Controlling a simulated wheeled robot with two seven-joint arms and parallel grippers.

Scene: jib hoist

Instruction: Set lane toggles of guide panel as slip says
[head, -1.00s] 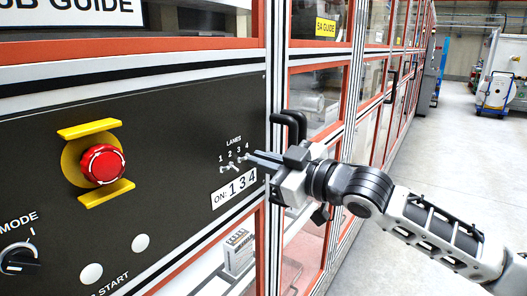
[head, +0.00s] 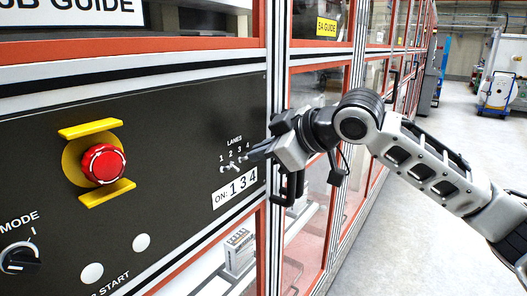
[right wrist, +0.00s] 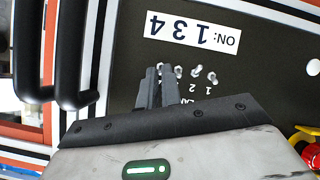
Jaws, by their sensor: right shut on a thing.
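The guide panel (head: 180,120) is a dark upright board. Its lane toggles (head: 229,168) are a short row of small metal levers under the numbers 1 to 4. The white slip (head: 235,187) below reads "ON: 1 3 4"; it shows upside down in the right wrist view (right wrist: 193,32). My right gripper (head: 246,157) is shut on the lane 4 toggle (right wrist: 160,67), mostly hidden between the fingertips. Toggles 1 (right wrist: 211,77), 2 (right wrist: 196,71) and 3 (right wrist: 179,71) stand free beside the fingers. Which way each lever points is hard to tell. My left gripper is not in view.
A red stop button (head: 103,164) with yellow guards, a mode knob (head: 20,259) and two pale round buttons (head: 141,242) sit on the panel to the left. A black door handle (head: 290,186) juts out close by my right gripper.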

